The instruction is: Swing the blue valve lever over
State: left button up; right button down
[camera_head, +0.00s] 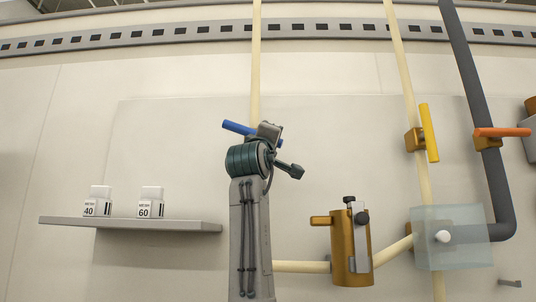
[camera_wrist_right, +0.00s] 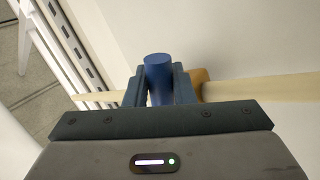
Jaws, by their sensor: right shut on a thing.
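The blue valve lever (camera_head: 236,127) is on the pale vertical pipe (camera_head: 256,60) left of centre in the head view. It lies across the pipe, its left end a little higher than its right. My right gripper (camera_head: 270,131) is at the lever and hides its right part and the valve body in that view. In the right wrist view the blue lever (camera_wrist_right: 158,72) stands between the two fingers of my right gripper (camera_wrist_right: 159,88), which is shut on it. A brass-coloured piece (camera_wrist_right: 200,78) shows just behind the fingers. My left gripper is not in view.
To the right are a yellow lever (camera_head: 429,133), an orange lever (camera_head: 502,132) on a dark pipe (camera_head: 475,80), a brass canister (camera_head: 350,260) and a translucent box (camera_head: 460,255). A shelf (camera_head: 130,224) at left holds two white bottles labelled 40 and 60.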

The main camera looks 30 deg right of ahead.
jog(key=n+t, duration=0.1)
jog(key=r+n+t+y, duration=0.1)
jog(key=n, duration=0.1)
jog(key=n+t+y+b, duration=0.1)
jog(key=n, duration=0.1)
jog(key=shift+s+d+r, duration=0.25)
jog(key=shift+r, duration=0.05)
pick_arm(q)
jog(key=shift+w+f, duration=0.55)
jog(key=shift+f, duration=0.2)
pick_arm(e)
jog(key=shift+r+n+t+y, duration=0.2)
jog(key=shift+n+t+y, duration=0.15)
jog(key=shift+n+y, duration=0.3)
jog(key=shift+r+n+t+y, duration=0.2)
jog(key=shift+n+t+y, duration=0.2)
jog(key=shift+n, duration=0.35)
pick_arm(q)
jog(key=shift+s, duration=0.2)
pick_arm(e)
jog(key=shift+r, duration=0.1)
jog(key=c, duration=1.3)
grip_release()
jog(key=shift+w, duration=0.1)
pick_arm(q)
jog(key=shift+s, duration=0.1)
pick_arm(e)
jog(key=shift+d, duration=0.1)
